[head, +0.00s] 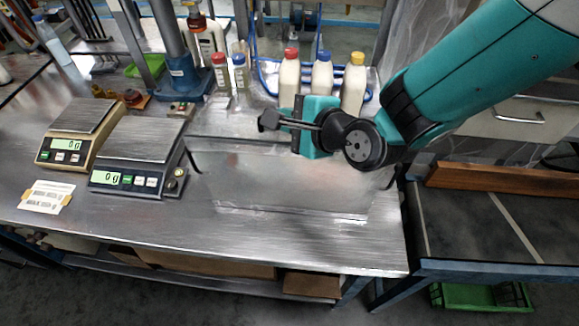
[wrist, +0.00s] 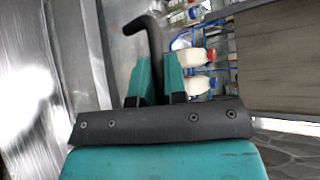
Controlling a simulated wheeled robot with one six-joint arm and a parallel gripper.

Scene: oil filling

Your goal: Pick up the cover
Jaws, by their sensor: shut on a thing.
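The cover (head: 290,188) looks like a pale, shiny metal or clear panel at the middle of the steel bench, with dark bent pieces at its left and right sides. Its outline blends into the bench, so I cannot tell whether it is raised. My gripper (head: 300,125) is above its back part. In the wrist view, my gripper's teal fingers (wrist: 156,82) are shut on a black bent handle (wrist: 153,40), which seems to belong to the cover. The joint between handle and panel is not clear.
Two scales (head: 72,135) (head: 135,155) reading 0 g stand at the left. Bottles with red, blue and yellow caps (head: 321,75) stand behind my gripper. A wooden bar (head: 500,178) lies on the right-hand table. The bench's front strip is clear.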

